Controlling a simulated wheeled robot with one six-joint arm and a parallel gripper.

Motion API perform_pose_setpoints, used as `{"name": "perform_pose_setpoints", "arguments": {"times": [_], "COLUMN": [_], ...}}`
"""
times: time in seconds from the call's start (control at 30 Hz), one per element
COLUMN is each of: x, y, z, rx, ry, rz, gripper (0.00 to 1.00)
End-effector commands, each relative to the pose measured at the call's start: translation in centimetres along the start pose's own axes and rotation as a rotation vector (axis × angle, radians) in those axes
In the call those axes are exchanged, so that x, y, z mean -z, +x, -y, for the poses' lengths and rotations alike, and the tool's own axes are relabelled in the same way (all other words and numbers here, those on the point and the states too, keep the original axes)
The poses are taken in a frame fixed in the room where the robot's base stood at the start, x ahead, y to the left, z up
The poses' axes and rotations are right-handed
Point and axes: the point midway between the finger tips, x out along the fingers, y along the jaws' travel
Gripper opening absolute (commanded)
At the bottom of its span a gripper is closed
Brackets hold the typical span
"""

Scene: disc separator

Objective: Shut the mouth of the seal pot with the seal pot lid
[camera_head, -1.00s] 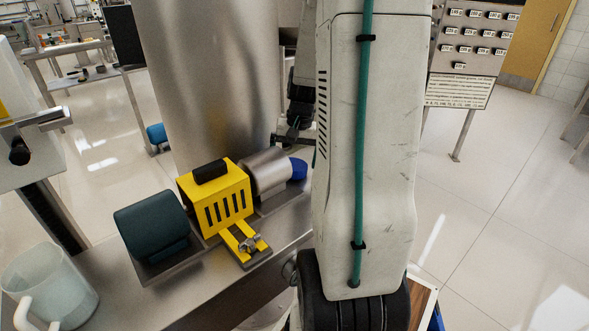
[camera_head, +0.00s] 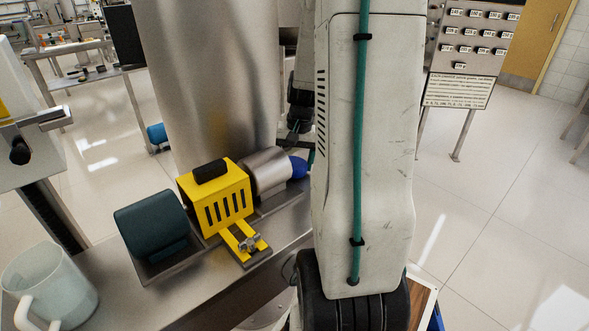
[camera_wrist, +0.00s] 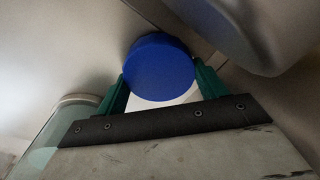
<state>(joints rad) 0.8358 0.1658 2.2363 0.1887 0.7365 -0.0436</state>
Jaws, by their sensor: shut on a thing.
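My gripper (camera_wrist: 159,76) is shut on a round blue lid (camera_wrist: 160,68), with one green finger on each side of it in the wrist view. The lid's flat round face is toward the wrist camera. In the head view a blue round shape (camera_head: 299,167), which looks like this lid, shows beside the end of the steel cylinder; my arm hides most of the gripper there. A clear, glassy vessel (camera_wrist: 66,128) with a pale rim is at the left edge of the wrist view, partly hidden by my gripper. I cannot tell whether it is the seal pot; its mouth is not clearly seen.
A yellow slotted guard (camera_head: 222,204), a steel cylinder (camera_head: 268,174) and a dark teal block (camera_head: 150,232) stand on the steel bench. A large steel vessel (camera_head: 212,80) rises behind them. A clear jug (camera_head: 50,287) is at the front left. Open floor lies right of my arm.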

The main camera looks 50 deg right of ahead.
Motion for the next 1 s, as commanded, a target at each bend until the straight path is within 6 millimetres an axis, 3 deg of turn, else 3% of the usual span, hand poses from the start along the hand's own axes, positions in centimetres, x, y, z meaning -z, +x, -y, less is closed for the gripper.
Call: {"name": "perform_pose_setpoints", "arguments": {"times": [0.43,0.83,1.0], "x": [0.2,0.3,0.5], "y": [-2.2,-2.6,-4.0], "z": [0.0,0.0,0.0], "rx": [0.000,0.000,0.000], "ry": [0.001,0.001,0.001], "rz": [-0.001,-0.001,-0.003], "gripper": [0.43,0.43,0.43]}}
